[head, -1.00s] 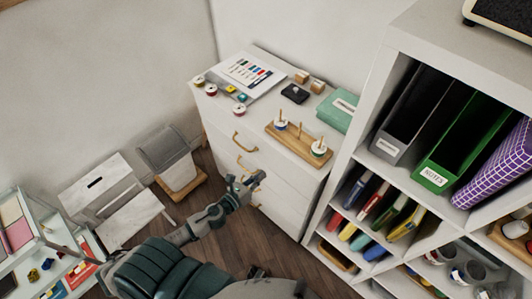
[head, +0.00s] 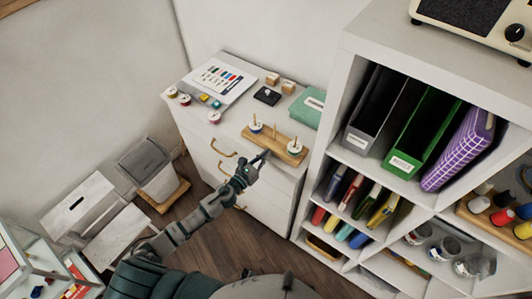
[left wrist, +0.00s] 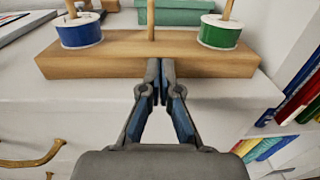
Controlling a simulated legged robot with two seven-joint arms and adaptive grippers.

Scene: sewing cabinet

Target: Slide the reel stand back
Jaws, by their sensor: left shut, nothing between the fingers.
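The reel stand is a wooden bar (head: 272,142) with upright pegs near the front edge of the white cabinet top. It carries a spool with a blue band (left wrist: 80,32) at its left end and one with a green band (left wrist: 219,33) at its right end; the middle peg is bare. My left gripper (head: 264,156) is at the stand's front side, near its middle. In the left wrist view its fingers (left wrist: 161,68) are shut and empty, their tips overlapping the wooden front face. Whether they touch it I cannot tell. My right gripper is not in view.
Behind the stand are a black box (head: 267,96), a green box (head: 308,106) and small wooden blocks. A chart (head: 217,80) and several loose spools lie to the left. A tall white shelf (head: 345,60) rises on the right.

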